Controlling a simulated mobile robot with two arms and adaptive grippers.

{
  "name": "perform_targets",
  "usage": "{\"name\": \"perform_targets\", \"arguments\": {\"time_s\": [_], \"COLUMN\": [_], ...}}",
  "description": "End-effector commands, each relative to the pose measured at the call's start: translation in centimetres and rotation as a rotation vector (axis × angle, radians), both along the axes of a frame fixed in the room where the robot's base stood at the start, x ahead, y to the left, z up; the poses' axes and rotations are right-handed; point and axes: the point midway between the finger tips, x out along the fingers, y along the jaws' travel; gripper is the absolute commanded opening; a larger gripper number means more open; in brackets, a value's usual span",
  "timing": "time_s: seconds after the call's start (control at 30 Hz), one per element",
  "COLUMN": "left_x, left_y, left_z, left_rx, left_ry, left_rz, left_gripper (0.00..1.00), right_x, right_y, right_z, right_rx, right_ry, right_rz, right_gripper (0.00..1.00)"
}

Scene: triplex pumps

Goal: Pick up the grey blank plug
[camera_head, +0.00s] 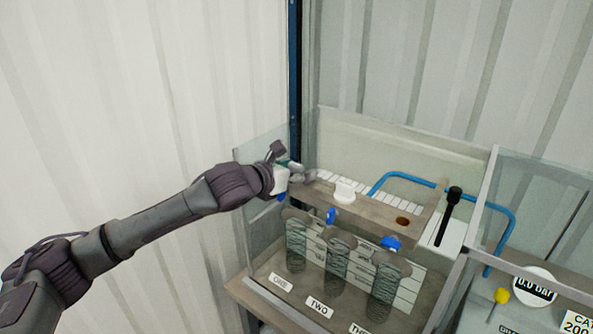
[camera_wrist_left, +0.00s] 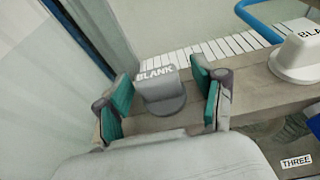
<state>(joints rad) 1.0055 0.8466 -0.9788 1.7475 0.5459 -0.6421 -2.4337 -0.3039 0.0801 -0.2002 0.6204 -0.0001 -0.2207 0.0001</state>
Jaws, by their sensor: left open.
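The grey blank plug (camera_wrist_left: 163,98), marked BLANK, stands on the wooden ledge in the left wrist view. My left gripper (camera_wrist_left: 161,92) is open, with one teal-padded finger on each side of the plug. A gap shows between the plug and each finger. In the head view my left gripper (camera_head: 288,164) is at the left end of the ledge, and I cannot make out the grey plug there. A white plug (camera_head: 345,191) stands to the right on the same ledge; it also shows in the left wrist view (camera_wrist_left: 297,52). My right gripper is not in view.
The wooden ledge (camera_head: 375,210) has a round hole (camera_head: 403,221) toward its right end. Clear panels (camera_head: 262,215) surround it. A blue pipe (camera_head: 405,175) and black handle (camera_head: 447,215) stand behind and right. Labelled cylinders (camera_head: 337,265) hang below.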

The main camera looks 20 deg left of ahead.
Motion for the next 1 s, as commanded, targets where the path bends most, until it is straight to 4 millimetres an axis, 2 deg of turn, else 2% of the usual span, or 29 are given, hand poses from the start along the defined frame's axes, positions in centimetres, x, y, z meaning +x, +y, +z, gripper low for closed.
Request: {"name": "perform_targets", "arguments": {"time_s": [0.17, 0.2, 0.57, 0.87, 1.0], "left_x": [0.03, 0.03, 0.00, -0.01, 0.01], "left_y": [0.02, 0.02, 0.03, 0.03, 0.03], "left_z": [-0.06, -0.06, -0.09, -0.17, 0.43], "left_rx": [0.000, 0.000, 0.001, 0.001, 0.001], "left_ry": [0.000, 0.000, 0.001, 0.004, 0.003], "left_rz": [0.000, 0.000, 0.001, 0.001, 0.001], "left_gripper": [0.69, 0.65, 0.05, 0.04, 0.04], "right_x": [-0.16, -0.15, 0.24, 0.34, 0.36], "right_y": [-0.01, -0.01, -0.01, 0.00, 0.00], "right_z": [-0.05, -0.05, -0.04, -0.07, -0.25], "right_rx": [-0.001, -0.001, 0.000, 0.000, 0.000], "right_ry": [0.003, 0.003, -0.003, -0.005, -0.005], "right_rz": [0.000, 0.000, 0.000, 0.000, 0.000], "right_gripper": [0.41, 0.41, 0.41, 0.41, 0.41]}}
